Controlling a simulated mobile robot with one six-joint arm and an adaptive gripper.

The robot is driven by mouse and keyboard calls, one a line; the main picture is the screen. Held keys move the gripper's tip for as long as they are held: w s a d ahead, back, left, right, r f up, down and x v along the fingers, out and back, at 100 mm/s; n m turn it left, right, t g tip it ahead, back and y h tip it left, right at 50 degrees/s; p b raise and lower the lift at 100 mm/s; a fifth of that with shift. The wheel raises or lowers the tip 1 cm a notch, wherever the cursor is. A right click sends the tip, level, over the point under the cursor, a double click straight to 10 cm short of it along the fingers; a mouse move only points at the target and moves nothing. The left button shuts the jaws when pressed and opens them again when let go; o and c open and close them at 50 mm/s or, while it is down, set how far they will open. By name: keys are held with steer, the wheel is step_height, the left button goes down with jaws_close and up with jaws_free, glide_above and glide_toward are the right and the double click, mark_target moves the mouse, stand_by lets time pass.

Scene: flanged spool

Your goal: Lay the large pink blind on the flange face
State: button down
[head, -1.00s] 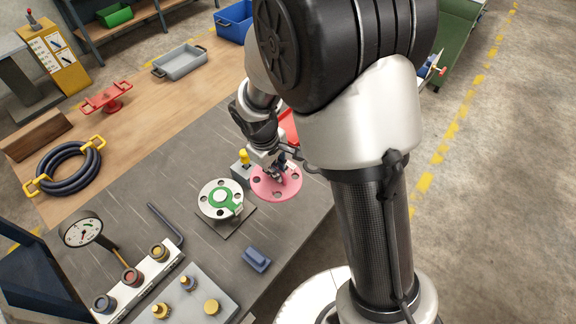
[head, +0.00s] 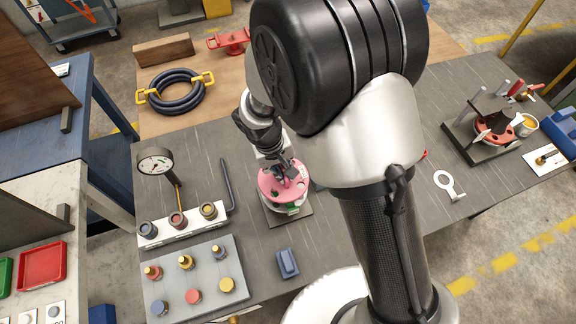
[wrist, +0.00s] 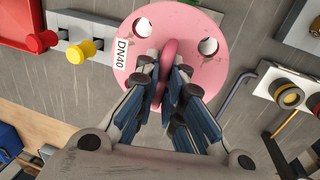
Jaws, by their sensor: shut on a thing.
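The large pink blind (head: 270,184) is a round disc with bolt holes and a raised grip. In the wrist view it (wrist: 197,78) carries a "DN40" label. My gripper (head: 284,172) is shut on that grip; in the wrist view its fingers (wrist: 168,85) close from both sides. The blind is over the flange (head: 270,207), whose pale rim and a green part (head: 293,209) show below its near edge. The blind hides most of the flange face. I cannot tell whether they touch.
A blue block (head: 287,263) lies in front of the flange plate. A bent dark rod (head: 227,186) and a pressure gauge (head: 156,161) are to the left. In the wrist view, red (wrist: 42,41) and yellow (wrist: 76,52) knobs are near the blind.

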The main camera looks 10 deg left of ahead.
mark_target(276, 180)
steer(key=shift+w+f+b, duration=0.1)
steer(key=shift+f+b, duration=1.4)
steer(key=shift+f, duration=0.9)
steer(key=shift+f+b, duration=0.6)
steer(key=shift+b, duration=0.25)
steer(key=c, duration=1.7)
jaws_free()
steer(key=shift+o, duration=0.3)
steer(key=shift+s+d+f, duration=0.1)
steer(key=shift+s+f, duration=0.05)
steer(key=shift+s, duration=0.05)
steer(key=r, duration=0.3)
steer(key=a+r, duration=0.1)
steer(key=r, duration=0.3)
steer(key=s+a+r, duration=0.1)
steer(key=r, duration=0.3)
steer(key=shift+r, duration=0.5)
